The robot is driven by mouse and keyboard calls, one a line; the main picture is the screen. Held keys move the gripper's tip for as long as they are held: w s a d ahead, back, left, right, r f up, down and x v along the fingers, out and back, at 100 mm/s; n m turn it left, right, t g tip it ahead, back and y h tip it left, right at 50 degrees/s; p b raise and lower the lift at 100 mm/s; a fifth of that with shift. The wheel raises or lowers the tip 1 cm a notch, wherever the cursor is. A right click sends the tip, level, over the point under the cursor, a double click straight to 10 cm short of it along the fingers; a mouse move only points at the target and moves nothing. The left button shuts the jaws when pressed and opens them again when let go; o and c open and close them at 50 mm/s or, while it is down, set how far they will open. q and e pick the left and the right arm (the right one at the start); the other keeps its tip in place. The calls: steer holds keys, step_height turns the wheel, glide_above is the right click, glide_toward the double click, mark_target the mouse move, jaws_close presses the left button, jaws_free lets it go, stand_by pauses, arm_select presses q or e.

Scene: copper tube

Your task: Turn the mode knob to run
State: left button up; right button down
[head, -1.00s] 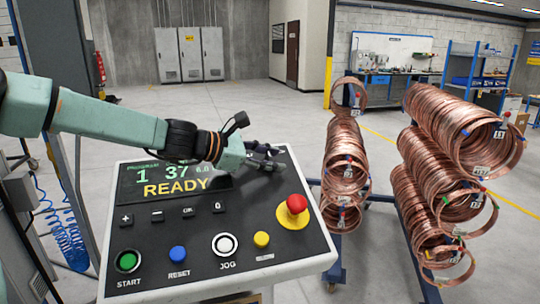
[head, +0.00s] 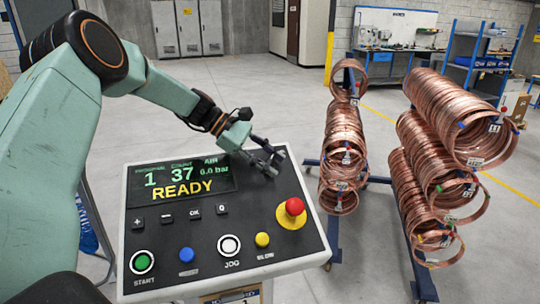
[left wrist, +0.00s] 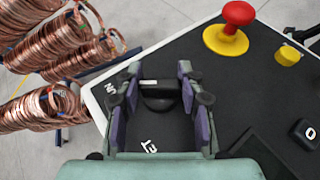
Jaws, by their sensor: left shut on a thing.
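The control panel (head: 215,218) shows READY on its screen, with the mode knob hidden behind my left gripper (head: 270,160) near the panel's upper right corner in the head view. In the left wrist view the black mode knob (left wrist: 160,100) sits between the two purple-padded fingers of my left gripper (left wrist: 160,82). The gripper is shut on it. A pale mark (left wrist: 149,82) lies across the knob's top, towards the left finger. Beside that finger a partly covered label reads "UN" (left wrist: 109,88). Another partly hidden label (left wrist: 149,146) lies below the knob. My right gripper is not in view.
A red emergency stop (head: 293,207) on a yellow base and a yellow button (head: 262,240) stand close to the gripper. Blue, white and green buttons line the panel's front. Copper coils (head: 343,150) hang on a rack to the right. Open floor lies behind.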

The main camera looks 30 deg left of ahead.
arm_select(q)
steer(key=shift+f+m+g, duration=0.2)
steer(key=shift+m+g, duration=0.3)
steer(key=shift+g, duration=0.3)
steer(key=shift+s+d+f+g, duration=0.1)
steer(key=shift+s+g, duration=0.05)
steer(key=shift+g, duration=0.15)
steer(key=o, duration=1.2)
steer(key=shift+w, duration=0.2)
steer(key=shift+r, duration=0.25)
steer(key=v, duration=1.1)
steer(key=shift+s+f, duration=0.15)
steer(key=shift+a+r, duration=0.35)
steer(key=shift+a, duration=0.05)
steer(key=shift+s+a, duration=0.1)
steer(key=shift+s, duration=0.05)
